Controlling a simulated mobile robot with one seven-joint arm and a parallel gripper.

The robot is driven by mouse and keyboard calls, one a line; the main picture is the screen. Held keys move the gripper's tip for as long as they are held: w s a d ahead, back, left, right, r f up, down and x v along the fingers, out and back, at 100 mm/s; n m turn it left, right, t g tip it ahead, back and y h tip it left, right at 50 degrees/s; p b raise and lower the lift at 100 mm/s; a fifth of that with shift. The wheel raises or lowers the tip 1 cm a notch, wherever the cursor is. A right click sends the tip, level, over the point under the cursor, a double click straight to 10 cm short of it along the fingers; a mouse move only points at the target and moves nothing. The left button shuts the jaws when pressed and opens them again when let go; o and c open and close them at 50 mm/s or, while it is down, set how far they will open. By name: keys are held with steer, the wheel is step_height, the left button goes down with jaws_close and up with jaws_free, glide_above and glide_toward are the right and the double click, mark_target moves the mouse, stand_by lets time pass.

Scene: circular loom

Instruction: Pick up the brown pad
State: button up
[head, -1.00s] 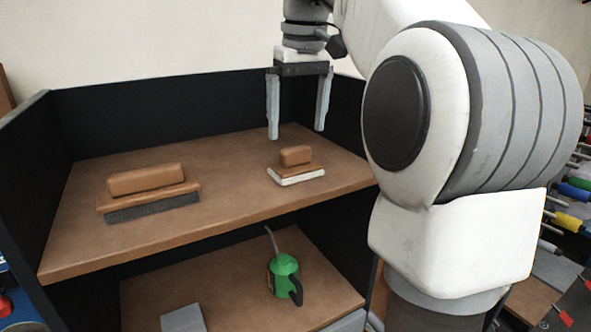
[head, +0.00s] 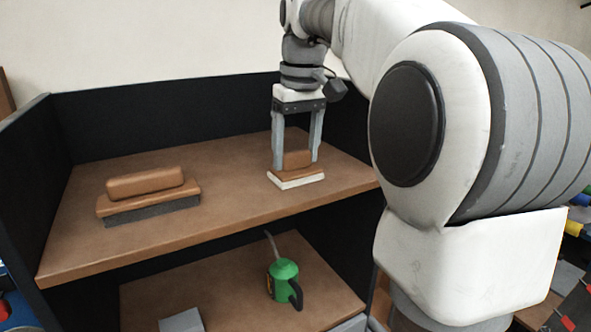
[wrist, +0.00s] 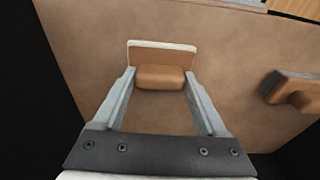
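The brown pad (head: 298,158) is a small block with a rounded brown handle and a white underside. It lies on the upper brown shelf, right of centre. In the wrist view the pad (wrist: 161,77) is straight ahead between the fingertips. My gripper (head: 296,164) points down over it, with one finger on each side of the handle. In the wrist view my gripper (wrist: 159,74) is open, with a narrow gap seeming to show beside the handle. I cannot tell whether either finger touches it.
A larger brown brush (head: 148,188) with a dark grey underside lies on the left of the upper shelf (head: 225,195). Black panels (head: 180,115) close the back and left. A green oil can (head: 283,280) and a grey block (head: 182,320) are on the lower shelf.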

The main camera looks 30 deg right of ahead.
mark_target(296, 153)
steer(key=c, duration=0.8)
steer(key=shift+o, duration=0.2)
steer(key=shift+r, duration=0.15)
step_height(296, 153, up, 10)
steer(key=p, duration=0.2)
steer(key=o, duration=0.8)
steer(key=c, duration=0.6)
steer(key=shift+f, duration=0.2)
